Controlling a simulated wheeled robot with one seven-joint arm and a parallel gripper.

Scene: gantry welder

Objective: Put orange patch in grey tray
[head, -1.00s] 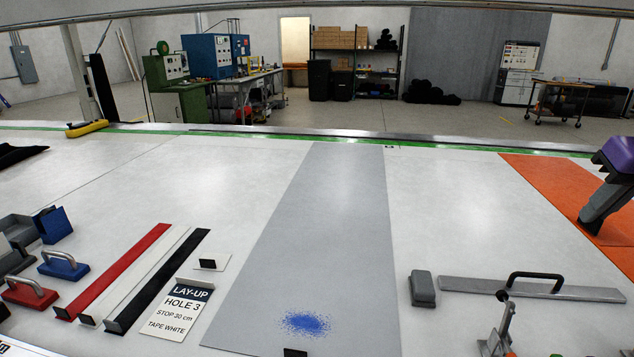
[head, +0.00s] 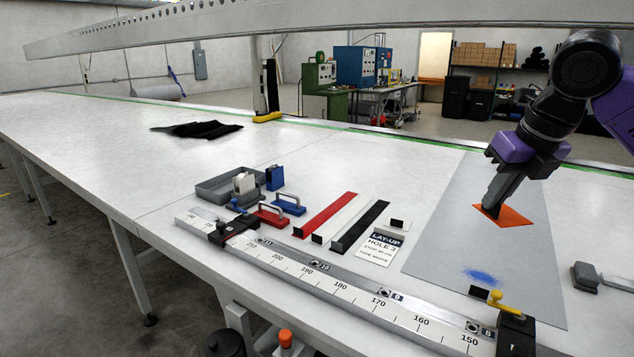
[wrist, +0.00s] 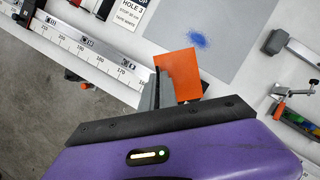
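The orange patch (head: 515,216) is flat and roughly square; it also shows in the wrist view (wrist: 181,77). My gripper (head: 491,209) is shut on its near left edge and holds it over the grey sheet; in the wrist view the fingers (wrist: 156,88) meet at the patch's left edge. The height above the sheet is hard to tell. The grey tray (head: 212,193) stands at the left in the head view, far from my gripper. A white roll and a blue item stand at its right side, partly hiding its interior.
Blue (head: 290,205) and red (head: 271,217) handled blocks stand near the tray. Red, white and black strips (head: 360,227) and a lay-up card (head: 382,248) lie between tray and grey sheet (head: 432,240). A scale rail (head: 320,285) runs along the front edge. A beam (head: 230,22) spans overhead.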

